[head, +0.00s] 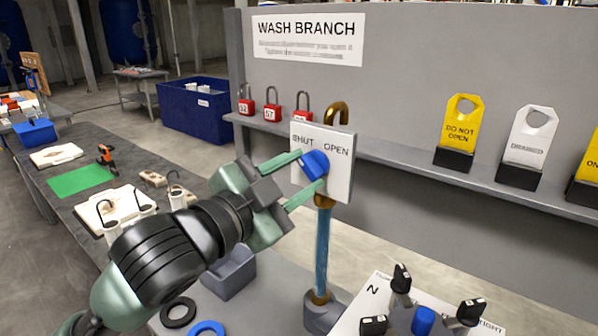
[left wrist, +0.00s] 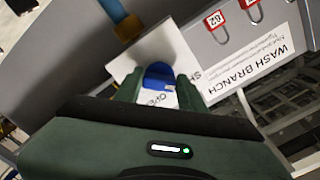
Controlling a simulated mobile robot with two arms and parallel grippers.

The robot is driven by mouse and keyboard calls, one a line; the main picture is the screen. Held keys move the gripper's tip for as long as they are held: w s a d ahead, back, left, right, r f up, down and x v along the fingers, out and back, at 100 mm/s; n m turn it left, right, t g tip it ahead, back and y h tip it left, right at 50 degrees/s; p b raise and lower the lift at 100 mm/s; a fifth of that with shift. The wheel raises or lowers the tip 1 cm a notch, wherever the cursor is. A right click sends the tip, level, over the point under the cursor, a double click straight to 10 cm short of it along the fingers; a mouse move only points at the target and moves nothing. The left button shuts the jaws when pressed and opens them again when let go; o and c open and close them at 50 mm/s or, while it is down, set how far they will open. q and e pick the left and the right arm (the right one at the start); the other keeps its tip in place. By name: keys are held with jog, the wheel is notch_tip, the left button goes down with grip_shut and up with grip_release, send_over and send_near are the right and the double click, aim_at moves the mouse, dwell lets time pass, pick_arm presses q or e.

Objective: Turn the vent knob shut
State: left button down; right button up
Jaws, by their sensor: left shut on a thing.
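The blue vent knob (head: 315,164) sits on a white plate (head: 338,180) marked SHUT on the left and OPEN on the right. The plate is mounted on an upright blue and brass pipe (head: 322,250). My left gripper (head: 308,173) is shut on the knob, one finger above and one below it in the head view. In the left wrist view the knob (left wrist: 159,76) lies between the two green fingers, against the white plate (left wrist: 165,48). The fingers partly cover the knob, so I cannot tell its exact pointing direction. My right gripper is not in view.
Behind the plate runs a grey shelf (head: 400,162) with red padlocks (head: 273,112) and yellow and white tags. At lower right stands a fitting with black ends and a blue centre (head: 423,320). Rings (head: 178,312) and a grey bin (head: 230,275) lie below my left arm.

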pick_arm(q)
jog(key=shift+f, duration=0.1)
jog(key=c, duration=0.8)
grip_release()
jog(key=shift+c, duration=0.2)
jog(key=b+v, duration=0.8)
jog(key=b, duration=0.1)
jog(key=shift+w, duration=0.1)
